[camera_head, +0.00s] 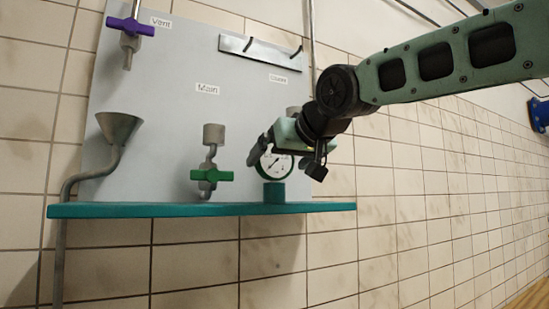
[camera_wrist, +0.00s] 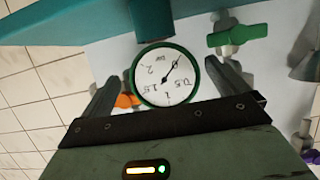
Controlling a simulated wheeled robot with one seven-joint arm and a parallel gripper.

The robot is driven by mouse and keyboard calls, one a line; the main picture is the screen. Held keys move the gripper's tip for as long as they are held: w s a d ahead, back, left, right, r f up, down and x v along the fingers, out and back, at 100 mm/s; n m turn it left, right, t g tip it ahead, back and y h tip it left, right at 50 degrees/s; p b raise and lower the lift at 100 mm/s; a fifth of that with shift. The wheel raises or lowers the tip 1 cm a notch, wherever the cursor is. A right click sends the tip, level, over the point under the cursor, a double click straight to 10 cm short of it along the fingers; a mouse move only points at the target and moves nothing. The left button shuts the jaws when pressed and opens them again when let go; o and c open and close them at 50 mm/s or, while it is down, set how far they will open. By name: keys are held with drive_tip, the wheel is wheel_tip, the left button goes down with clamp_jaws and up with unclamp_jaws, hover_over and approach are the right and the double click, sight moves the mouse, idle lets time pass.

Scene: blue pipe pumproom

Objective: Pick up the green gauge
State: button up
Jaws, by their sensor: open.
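The green gauge (camera_head: 276,163) has a round white dial in a green rim. It is at a teal block (camera_head: 274,193) on the teal shelf. My gripper (camera_head: 287,161) is open in front of the panel, with one finger left of the gauge and one right, partly covering it. In the wrist view, which is upside down, the gauge (camera_wrist: 168,74) shows between the two spread fingers (camera_wrist: 164,85), with gaps on both sides. I cannot tell whether the fingertips reach past the dial in depth.
A green-handled valve (camera_head: 212,175) and a grey funnel (camera_head: 118,128) stand left of the gauge. A purple-handled valve (camera_head: 130,27) is at the upper left. An orange part (camera_wrist: 127,100) shows behind one finger. The teal shelf (camera_head: 150,210) runs below; the tiled wall is bare underneath.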

sight(277, 159)
drive_tip(key=p+x, duration=0.2)
drive_tip(key=x, duration=0.1)
drive_tip(key=shift+w+a+r, duration=0.15)
drive_tip(key=shift+w+a, duration=0.15)
drive_tip(key=shift+a, duration=0.05)
drive_tip(key=shift+w+a+f, duration=0.1)
drive_tip(key=shift+w+f, duration=0.15)
drive_tip(key=shift+w, duration=0.05)
drive_tip(key=c, duration=1.2)
drive_tip(key=shift+o, duration=0.2)
drive_tip(key=shift+r, duration=0.2)
